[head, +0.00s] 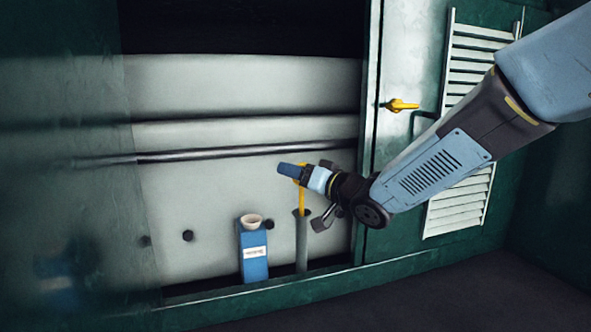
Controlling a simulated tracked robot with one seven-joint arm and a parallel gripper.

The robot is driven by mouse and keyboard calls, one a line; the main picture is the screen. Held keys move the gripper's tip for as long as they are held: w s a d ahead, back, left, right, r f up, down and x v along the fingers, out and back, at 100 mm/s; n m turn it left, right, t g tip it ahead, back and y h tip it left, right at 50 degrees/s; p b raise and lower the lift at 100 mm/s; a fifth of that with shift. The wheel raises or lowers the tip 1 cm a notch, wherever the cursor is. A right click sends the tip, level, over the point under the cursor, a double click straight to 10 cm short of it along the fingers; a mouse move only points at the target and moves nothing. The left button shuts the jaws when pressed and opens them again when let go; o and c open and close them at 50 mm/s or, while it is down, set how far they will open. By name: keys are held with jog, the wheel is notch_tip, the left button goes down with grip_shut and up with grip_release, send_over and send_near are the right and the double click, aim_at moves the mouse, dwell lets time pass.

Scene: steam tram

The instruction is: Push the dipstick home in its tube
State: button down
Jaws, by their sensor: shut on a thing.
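The yellow dipstick (302,199) stands upright, with its lower end in the grey tube (302,243). A length of yellow shaft shows above the tube's mouth. My gripper (291,171) comes in from the right and is shut on the dipstick's top. The blue and dark fingers hide most of the dipstick's handle; only small bits of yellow show around them. How deep the dipstick's lower end reaches inside the tube is hidden.
A blue container (254,262) with a pale round top stands just left of the tube. A dark horizontal pipe (240,152) runs behind, above the gripper. A green door with a yellow handle (400,105) and white louvres (462,205) is at the right.

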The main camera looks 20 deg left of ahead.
aim_at(303, 200)
jog(key=shift+f, duration=3.05)
jog(key=shift+c, duration=1.4)
grip_release()
jog(key=shift+o, duration=0.4)
jog(key=shift+o, duration=1)
jog(key=shift+r, duration=0.1)
jog(key=shift+r, duration=2.9)
